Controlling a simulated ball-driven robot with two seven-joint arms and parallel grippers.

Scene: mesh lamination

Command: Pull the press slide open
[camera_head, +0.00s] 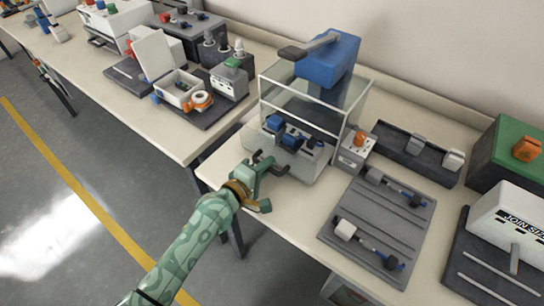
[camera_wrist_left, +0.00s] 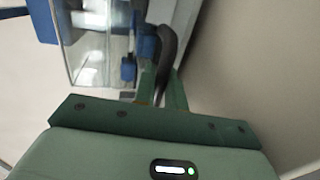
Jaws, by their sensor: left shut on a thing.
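The press (camera_head: 328,62) has a blue head with a dark lever and a clear guard box (camera_head: 340,122) under it. The press slide (camera_head: 303,170) is low at the front of the box, with blue and dark parts on it inside the guard. My left gripper (camera_head: 266,164) is at the slide's front left, shut on its dark handle. In the left wrist view the black curved handle (camera_wrist_left: 166,62) sits between my green fingers (camera_wrist_left: 158,88). The fingers partly hide the handle. My right gripper is in neither view.
A small grey box with an orange button (camera_head: 358,139) stands right of the press. A grey tray (camera_head: 365,222) with connector parts lies front right. The bench edge and open floor lie in front of the press.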

